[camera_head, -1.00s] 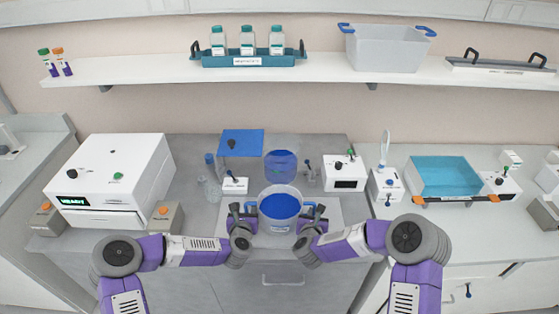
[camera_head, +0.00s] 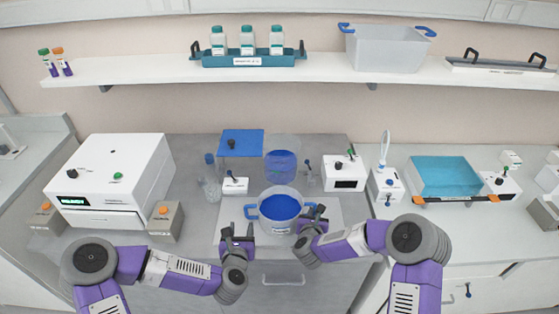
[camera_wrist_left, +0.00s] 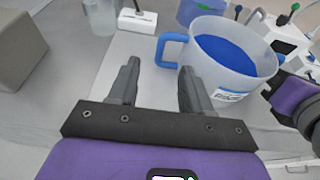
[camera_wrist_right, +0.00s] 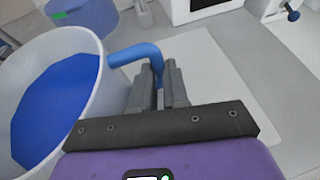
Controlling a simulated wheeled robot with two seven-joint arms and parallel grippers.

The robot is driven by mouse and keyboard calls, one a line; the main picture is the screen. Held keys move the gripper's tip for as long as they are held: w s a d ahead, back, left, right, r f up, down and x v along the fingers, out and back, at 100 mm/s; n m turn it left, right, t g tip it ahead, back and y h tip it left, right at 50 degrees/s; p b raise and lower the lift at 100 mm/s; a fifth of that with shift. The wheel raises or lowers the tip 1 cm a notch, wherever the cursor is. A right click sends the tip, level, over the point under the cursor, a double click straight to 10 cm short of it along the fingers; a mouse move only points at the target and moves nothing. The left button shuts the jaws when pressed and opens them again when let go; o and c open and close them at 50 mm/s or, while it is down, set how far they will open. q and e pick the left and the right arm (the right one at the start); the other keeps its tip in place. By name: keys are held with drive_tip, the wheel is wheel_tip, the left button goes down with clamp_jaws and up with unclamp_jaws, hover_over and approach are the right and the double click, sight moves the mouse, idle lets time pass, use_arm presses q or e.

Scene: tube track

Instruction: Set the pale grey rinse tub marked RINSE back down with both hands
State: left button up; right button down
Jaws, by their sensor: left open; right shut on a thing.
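The pale grey round tub (camera_head: 281,226) holds blue liquid and has a blue handle on each side. It stands upright and appears to rest on a pale board (camera_head: 232,212) on the counter. Its label is too small to read in the left wrist view (camera_wrist_left: 229,97). My left gripper (camera_head: 237,234) is open and empty, left of and apart from the left handle (camera_wrist_left: 170,49). The left wrist view shows its fingers (camera_wrist_left: 157,75) spread, with only board between them. My right gripper (camera_head: 314,217) is shut on the right handle (camera_wrist_right: 135,53); its fingers (camera_wrist_right: 157,82) hide part of it.
Behind the tub stands a clear vessel (camera_head: 282,163) with blue contents. Small white devices (camera_head: 235,185) and (camera_head: 344,172) stand either side. A white machine (camera_head: 109,175) is at left and a teal-filled basin (camera_head: 445,176) at right. The front of the board is clear.

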drive_tip(key=c, duration=1.1)
unclamp_jaws()
drive_tip(key=shift+r, duration=0.2)
drive_tip(key=shift+o, duration=0.2)
drive_tip(key=shift+f, duration=0.1)
drive_tip(key=v, duration=0.7)
drive_tip(key=shift+s+a, duration=0.1)
drive_tip(key=shift+s, duration=0.2)
